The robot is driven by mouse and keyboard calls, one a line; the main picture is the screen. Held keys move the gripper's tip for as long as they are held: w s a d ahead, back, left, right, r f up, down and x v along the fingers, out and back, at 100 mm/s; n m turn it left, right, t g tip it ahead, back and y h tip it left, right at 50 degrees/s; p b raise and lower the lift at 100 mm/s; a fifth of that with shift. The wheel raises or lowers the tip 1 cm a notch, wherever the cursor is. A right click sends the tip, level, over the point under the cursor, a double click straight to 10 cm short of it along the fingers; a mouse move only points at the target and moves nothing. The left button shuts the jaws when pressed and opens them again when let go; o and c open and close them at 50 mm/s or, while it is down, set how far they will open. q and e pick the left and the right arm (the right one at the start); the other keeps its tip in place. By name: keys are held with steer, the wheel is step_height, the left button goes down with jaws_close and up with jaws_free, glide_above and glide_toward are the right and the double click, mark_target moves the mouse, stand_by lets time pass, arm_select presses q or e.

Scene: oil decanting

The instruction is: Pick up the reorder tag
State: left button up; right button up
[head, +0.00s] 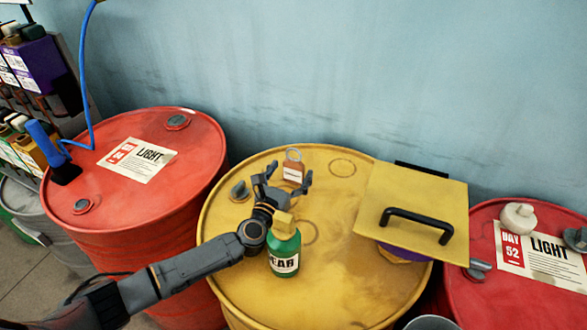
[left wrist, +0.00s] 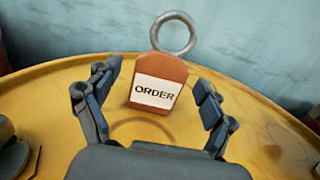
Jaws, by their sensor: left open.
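The reorder tag (head: 293,172) is an orange-brown tag with a white label and a metal ring on top. It is on the top of the yellow drum (head: 335,270), towards its back edge. In the left wrist view the tag (left wrist: 157,88) faces me, its label reads "ORDER", and the ring rises above it. My left gripper (head: 288,178) is open, its fingers spread to either side of the tag. In the left wrist view the left gripper (left wrist: 160,100) shows a gap between each finger and the tag. My right gripper is not in view.
A green bottle (head: 285,252) with a yellow cap stands on the yellow drum close to my left forearm. A yellow lid with a black handle (head: 415,215) is to the right. Red drums (head: 190,150) stand on both sides, and a blue wall (head: 330,70) is behind.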

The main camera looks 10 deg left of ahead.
arm_select(q)
steer(key=shift+w+d+f, duration=0.1)
steer(key=shift+w+d, duration=0.05)
steer(key=shift+w, duration=0.4)
steer(key=shift+w+d, duration=0.1)
steer(key=shift+w, duration=0.45)
steer(key=shift+s, duration=0.1)
steer(key=c, duration=1.2)
